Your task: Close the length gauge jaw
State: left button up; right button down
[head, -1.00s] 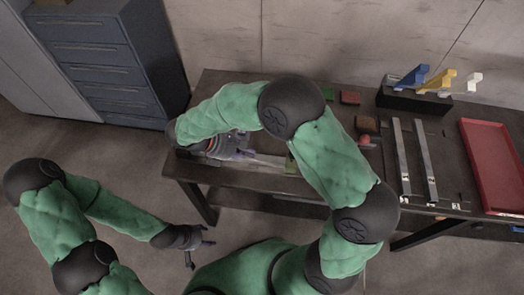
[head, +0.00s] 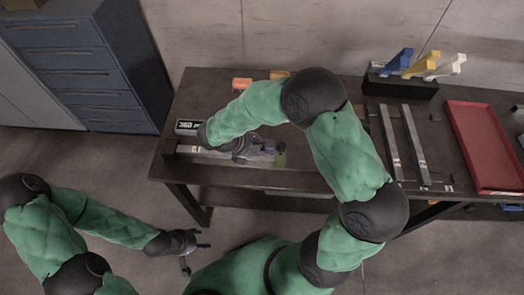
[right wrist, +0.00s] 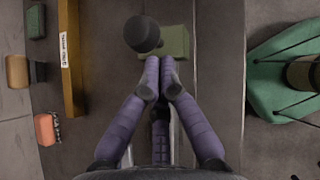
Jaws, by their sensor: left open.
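The length gauge lies along the left part of the table, with a pale rail (head: 207,155) and a display box (head: 188,127) at its left end. A green block (head: 281,156), which looks like its jaw, sits right of my right gripper (head: 268,151). In the right wrist view the green block (right wrist: 178,42) lies just beyond the purple fingers (right wrist: 160,82), with a dark round knob (right wrist: 142,33) beside it. The fingertips are drawn together at the block's near edge; contact is unclear. My left gripper (head: 190,246) is open and empty, off the table's front.
A red tray (head: 484,146) and two metal bars (head: 414,146) lie at the right. A dark rack (head: 402,87) holds blue, yellow and white pieces. Orange blocks (head: 242,84) sit behind my right forearm. A blue drawer cabinet (head: 85,62) stands left of the table.

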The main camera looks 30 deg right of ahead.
jog(key=s+d, duration=0.1)
jog(key=d, duration=0.1)
jog(key=s+d+p, duration=0.1)
jog(key=s+d, duration=0.1)
jog(key=d, duration=0.1)
jog(key=s+d, duration=0.1)
jog(key=d, duration=0.2)
jog(key=shift+s, duration=0.35)
jog(key=shift+s+d, duration=0.2)
pick_arm(q)
jog(key=shift+r, duration=0.65)
pick_arm(e)
jog(key=shift+a, duration=0.1)
jog(key=shift+a, duration=0.2)
pick_arm(q)
jog(key=a+r+p, duration=0.2)
jog(key=p, duration=0.1)
jog(key=shift+s+r, duration=0.1)
jog(key=shift+r, duration=0.3)
pick_arm(e)
jog(key=a+f+v, duration=0.1)
jog(key=v, duration=1.1)
jog(key=shift+w+a+f, duration=0.25)
jog(key=shift+w+a, duration=0.05)
jog(key=shift+a, duration=0.3)
